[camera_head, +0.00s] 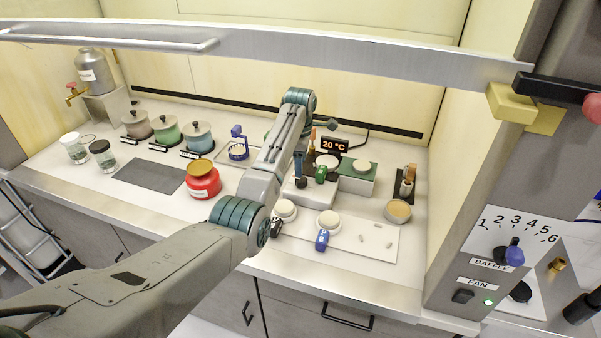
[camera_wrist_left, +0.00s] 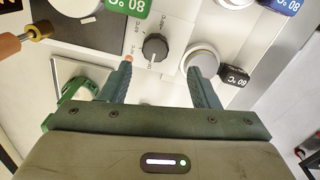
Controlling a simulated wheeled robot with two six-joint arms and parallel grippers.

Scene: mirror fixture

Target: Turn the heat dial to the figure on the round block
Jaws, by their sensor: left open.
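The heat dial (camera_wrist_left: 154,47) is a round black knob with a pale pointer mark, on a white panel with small printed figures; in the head view it shows small and dark (camera_head: 301,183). My left gripper (camera_wrist_left: 160,74) is open, its two fingers to either side of the dial's near side, and it holds nothing. In the head view the left gripper (camera_head: 299,165) is above the dial. Pale round blocks carry green (camera_head: 321,174), blue (camera_head: 322,240) and black (camera_head: 277,228) tags. The wrist view shows °C figures on the tags, partly cut off.
A display (camera_head: 334,145) reads 20 °C. A red pot (camera_head: 203,180), lidded canisters (camera_head: 166,130) and a dark mat (camera_head: 149,175) lie left. A metal beam (camera_head: 300,50) crosses above. A panel with a BAFFLE knob (camera_head: 513,252) stands right. A white board (camera_head: 375,238) lies in front.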

